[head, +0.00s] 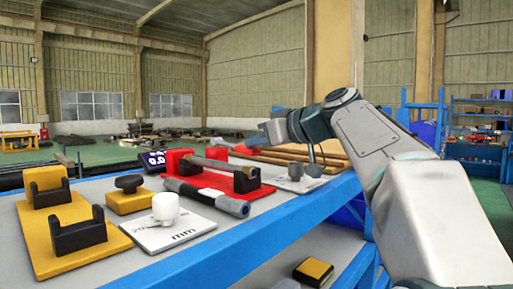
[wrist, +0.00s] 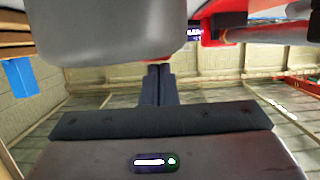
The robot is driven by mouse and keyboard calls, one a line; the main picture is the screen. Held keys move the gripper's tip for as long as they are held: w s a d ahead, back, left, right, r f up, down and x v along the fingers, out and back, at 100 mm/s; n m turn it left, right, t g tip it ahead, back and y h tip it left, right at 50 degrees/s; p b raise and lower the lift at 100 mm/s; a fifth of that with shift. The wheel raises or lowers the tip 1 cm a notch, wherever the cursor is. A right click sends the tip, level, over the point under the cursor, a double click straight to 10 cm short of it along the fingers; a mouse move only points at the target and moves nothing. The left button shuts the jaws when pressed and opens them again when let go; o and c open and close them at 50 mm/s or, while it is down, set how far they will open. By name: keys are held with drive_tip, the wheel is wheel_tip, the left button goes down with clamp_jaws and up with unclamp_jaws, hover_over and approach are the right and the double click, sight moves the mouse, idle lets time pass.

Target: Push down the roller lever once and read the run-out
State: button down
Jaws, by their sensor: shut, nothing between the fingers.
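The red stand (head: 215,175) sits on the table and carries a grey shaft (head: 222,166) on its supports. My gripper (head: 262,139) is above and behind the red stand, apart from the bar. Its fingers (wrist: 157,84) are shut and empty.
In front are a yellow base with black cradles (head: 70,235), a yellow block with a black knob (head: 129,196) and a plate with a white cylinder (head: 166,209). A large grey shape (wrist: 110,30) fills the wrist view's top.

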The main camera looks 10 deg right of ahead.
drive_tip(key=shift+f, duration=0.7)
drive_tip(key=shift+r, duration=0.1)
drive_tip(key=s+d+r, duration=0.4)
drive_tip(key=s, duration=0.1)
drive_tip(key=s+d+r+p, duration=0.1)
drive_tip(key=s+d+r, duration=0.1)
drive_tip(key=shift+s+r, duration=0.1)
drive_tip(key=shift+s, duration=0.2)
drive_tip(key=shift+s+d+r, duration=0.1)
drive_tip(key=shift+s+d, duration=0.1)
drive_tip(key=shift+s, duration=0.2)
idle(0.4)
